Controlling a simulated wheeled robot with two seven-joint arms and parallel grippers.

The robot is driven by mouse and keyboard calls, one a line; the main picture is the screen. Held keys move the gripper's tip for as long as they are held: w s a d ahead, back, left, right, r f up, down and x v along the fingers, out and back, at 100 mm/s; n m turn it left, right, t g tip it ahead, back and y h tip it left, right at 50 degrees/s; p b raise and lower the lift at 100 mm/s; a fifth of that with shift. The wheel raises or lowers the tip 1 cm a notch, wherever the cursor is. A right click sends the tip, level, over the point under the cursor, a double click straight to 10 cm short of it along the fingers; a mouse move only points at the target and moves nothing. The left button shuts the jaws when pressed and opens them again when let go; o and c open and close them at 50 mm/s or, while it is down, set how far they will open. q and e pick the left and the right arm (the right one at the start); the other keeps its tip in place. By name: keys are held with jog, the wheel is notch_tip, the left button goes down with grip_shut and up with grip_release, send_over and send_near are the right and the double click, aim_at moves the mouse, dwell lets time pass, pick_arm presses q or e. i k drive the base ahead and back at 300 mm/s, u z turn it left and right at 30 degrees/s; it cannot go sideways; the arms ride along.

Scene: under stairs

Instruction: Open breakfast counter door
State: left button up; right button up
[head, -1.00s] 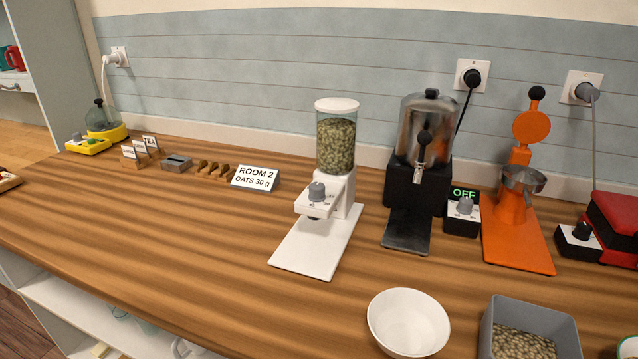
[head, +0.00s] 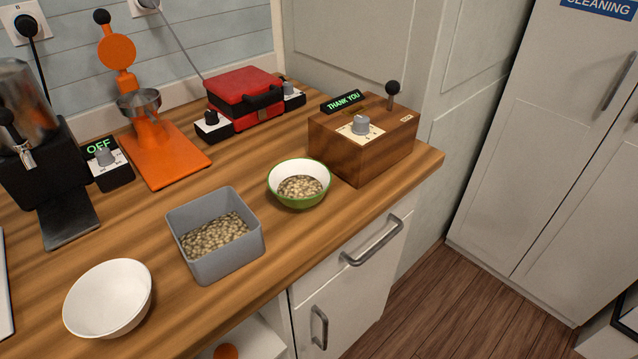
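Below the wooden breakfast counter (head: 268,262), at its right end, a white cabinet door (head: 342,312) shows with a vertical grey handle (head: 319,327) near its left edge. The door looks shut. Just above it is a white drawer front (head: 385,238) with a long grey bar handle (head: 373,241), also shut. The lower part of the door is cut off by the picture's bottom edge. Neither of my grippers shows in the head view.
White cleaning cupboards (head: 540,130) stand right. Wooden floor (head: 440,310) between is clear.

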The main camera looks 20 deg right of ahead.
aim_at(332, 319)
jog(key=z, duration=0.45)
jog(key=k, duration=1.1)
jog(key=z, duration=0.4)
jog(key=i, duration=0.7)
jog(key=z, duration=0.1)
